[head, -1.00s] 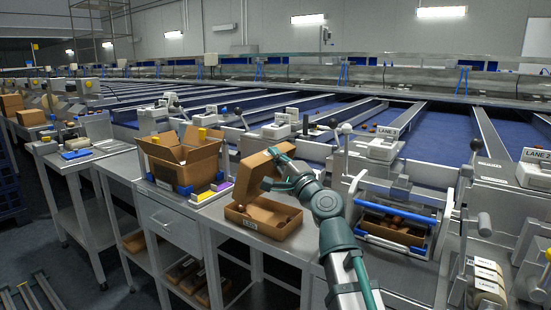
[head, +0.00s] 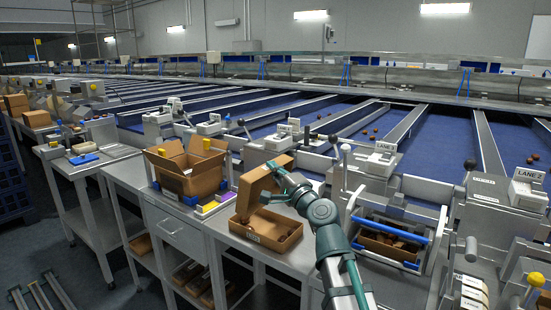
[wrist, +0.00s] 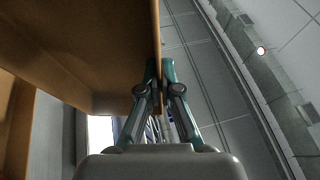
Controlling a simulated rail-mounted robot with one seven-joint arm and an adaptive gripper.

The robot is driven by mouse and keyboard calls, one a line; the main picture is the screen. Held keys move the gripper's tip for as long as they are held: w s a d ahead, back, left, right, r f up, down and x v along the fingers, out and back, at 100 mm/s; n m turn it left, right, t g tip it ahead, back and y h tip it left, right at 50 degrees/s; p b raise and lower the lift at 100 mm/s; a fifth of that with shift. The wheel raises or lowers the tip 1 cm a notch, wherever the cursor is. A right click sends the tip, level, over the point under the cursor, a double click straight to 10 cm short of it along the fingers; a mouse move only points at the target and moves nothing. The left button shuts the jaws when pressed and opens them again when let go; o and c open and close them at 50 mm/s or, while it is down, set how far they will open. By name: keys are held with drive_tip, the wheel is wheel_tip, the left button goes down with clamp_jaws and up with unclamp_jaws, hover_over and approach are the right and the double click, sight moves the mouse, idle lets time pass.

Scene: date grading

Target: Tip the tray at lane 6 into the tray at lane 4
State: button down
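A brown cardboard tray (head: 254,188) is held steeply tipped, nearly on its side, above the left part of a second brown tray. My gripper (head: 274,168) holds it by its upper wall; the wrist view shows my two fingertips (wrist: 161,85) closed on the edge of the held tray (wrist: 90,50). The second tray (head: 290,240) lies flat on the steel bench with a white label on its front, too small to read. A few dark dates may lie in it under the held tray, but my arm and the held tray hide part of it.
Levers stand behind the bench.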

drive_tip(key=shift+w+a+r+n+g+h+p, duration=0.35)
drive_tip(key=shift+a+g+p, duration=0.2)
drive_tip(key=shift+p, duration=2.45)
drive_tip(key=shift+w+a+r+n+g+h+p, duration=0.15)
drive_tip(key=shift+w+a+r+g+h+p, duration=0.3)
drive_tip(key=shift+p, duration=2.55)
drive_tip(key=w+a+f+n+g+h+p, duration=0.4)
drive_tip(key=a+g+h+p, duration=0.5)
drive_tip(key=p, duration=1.4)
drive_tip(key=w+f+g+h, duration=0.1)
drive_tip(key=w+g+h, duration=0.1)
drive_tip(key=shift+w+a+f+n+g+h, duration=0.2)
drive_tip(key=shift+w+a+n+g+h, duration=0.1)
drive_tip(key=shift+h, duration=0.1)
drive_tip(key=shift+s, duration=0.1)
